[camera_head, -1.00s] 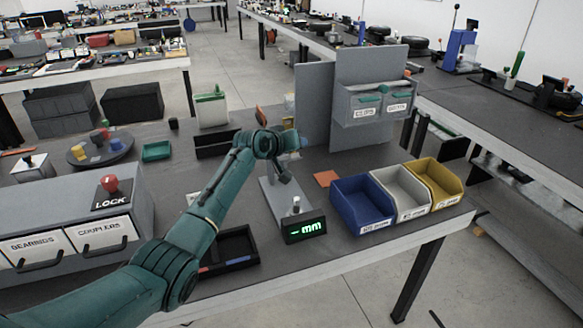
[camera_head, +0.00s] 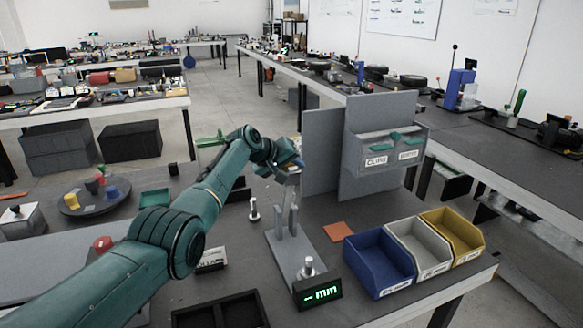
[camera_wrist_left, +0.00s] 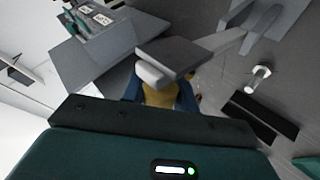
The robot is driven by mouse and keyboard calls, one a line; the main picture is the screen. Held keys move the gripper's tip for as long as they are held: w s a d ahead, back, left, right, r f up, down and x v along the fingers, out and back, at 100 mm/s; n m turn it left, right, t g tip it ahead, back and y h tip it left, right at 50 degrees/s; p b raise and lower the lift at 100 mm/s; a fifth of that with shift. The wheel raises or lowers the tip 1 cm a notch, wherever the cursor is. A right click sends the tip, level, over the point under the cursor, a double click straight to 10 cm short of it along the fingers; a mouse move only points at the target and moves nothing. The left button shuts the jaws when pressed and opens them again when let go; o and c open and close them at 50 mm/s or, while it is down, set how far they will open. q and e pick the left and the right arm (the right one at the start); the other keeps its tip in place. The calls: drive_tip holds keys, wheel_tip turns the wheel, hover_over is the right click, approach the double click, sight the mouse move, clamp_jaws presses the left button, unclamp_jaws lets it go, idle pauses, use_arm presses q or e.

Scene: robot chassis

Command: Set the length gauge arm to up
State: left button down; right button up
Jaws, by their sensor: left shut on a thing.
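The length gauge (camera_head: 292,248) stands on the grey bench, with a flat grey base, two upright posts and a display (camera_head: 318,292) showing green "- mm". My left gripper (camera_head: 290,168) is above and just behind the posts, shut. A yellowish part shows between the fingers. The gripper hides most of the arm in the head view, so its exact angle is unclear. My right gripper is out of view.
Blue (camera_head: 379,264), grey (camera_head: 420,248) and yellow (camera_head: 453,232) bins stand right of the gauge. A grey panel (camera_head: 322,150) with a two-door unit stands behind it. An orange square (camera_head: 338,232) lies nearby. A small metal peg (camera_head: 254,211) stands left of the gauge.

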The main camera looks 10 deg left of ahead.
use_arm(q)
drive_tip(key=shift+w+a, duration=0.15)
drive_tip(key=shift+a, duration=0.05)
idle(0.3)
drive_tip(key=c, duration=1.1)
unclamp_jaws()
drive_tip(key=shift+r, duration=0.1)
drive_tip(key=shift+p+v, duration=0.45)
drive_tip(key=shift+v, duration=0.6)
drive_tip(key=v, duration=1.1)
drive_tip(key=shift+b, duration=0.35)
